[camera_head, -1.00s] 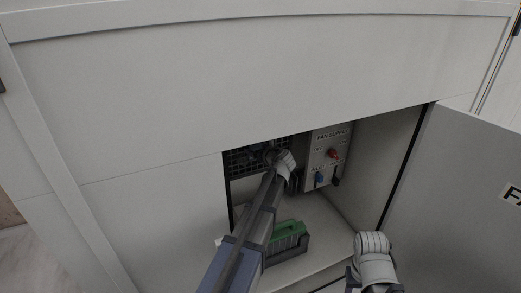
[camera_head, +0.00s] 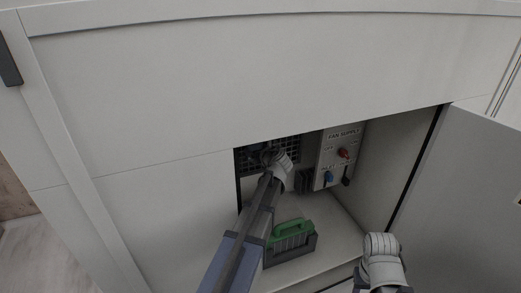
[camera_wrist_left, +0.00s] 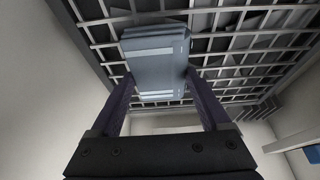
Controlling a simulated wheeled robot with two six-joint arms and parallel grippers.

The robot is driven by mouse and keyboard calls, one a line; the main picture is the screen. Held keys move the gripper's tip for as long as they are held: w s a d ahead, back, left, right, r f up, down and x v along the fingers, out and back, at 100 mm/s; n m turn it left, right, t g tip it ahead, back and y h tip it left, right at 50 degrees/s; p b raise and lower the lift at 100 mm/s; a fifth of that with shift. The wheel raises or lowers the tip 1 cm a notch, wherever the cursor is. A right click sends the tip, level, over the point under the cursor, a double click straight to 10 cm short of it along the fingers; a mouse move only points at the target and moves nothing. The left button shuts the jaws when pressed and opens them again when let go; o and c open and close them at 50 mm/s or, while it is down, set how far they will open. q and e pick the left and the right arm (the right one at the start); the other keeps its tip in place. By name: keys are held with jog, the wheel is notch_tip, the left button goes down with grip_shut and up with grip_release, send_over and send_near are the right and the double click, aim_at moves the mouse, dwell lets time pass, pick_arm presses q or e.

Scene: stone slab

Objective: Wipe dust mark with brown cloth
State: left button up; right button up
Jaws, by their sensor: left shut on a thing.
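My left gripper (camera_head: 264,156) reaches into the open lower compartment and is at the dark grille (camera_head: 290,147) at its back. In the left wrist view my left gripper (camera_wrist_left: 158,80) is shut on a blue-grey, flat block-like thing (camera_wrist_left: 155,58) with pale stripes, in front of the grille bars (camera_wrist_left: 230,45). Whether the block touches the grille I cannot tell. I can make out neither a brown cloth nor a dust mark in either view. Of my right arm only a pale wrist part shows at the lower right; its fingers are not seen.
A green-handled thing in a dark tray (camera_head: 290,240) sits on the compartment floor (camera_head: 335,240). The open cabinet door (camera_head: 465,190) stands at the right.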

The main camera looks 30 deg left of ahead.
pick_arm(q)
jog(key=shift+s+a, duration=0.65)
jog(key=shift+s, duration=0.1)
jog(key=shift+d, duration=0.1)
jog(key=shift+s+d, duration=1.95)
jog(key=shift+d, duration=0.3)
jog(key=shift+s+d, duration=0.95)
jog(key=shift+d, duration=0.2)
jog(key=shift+f, duration=0.1)
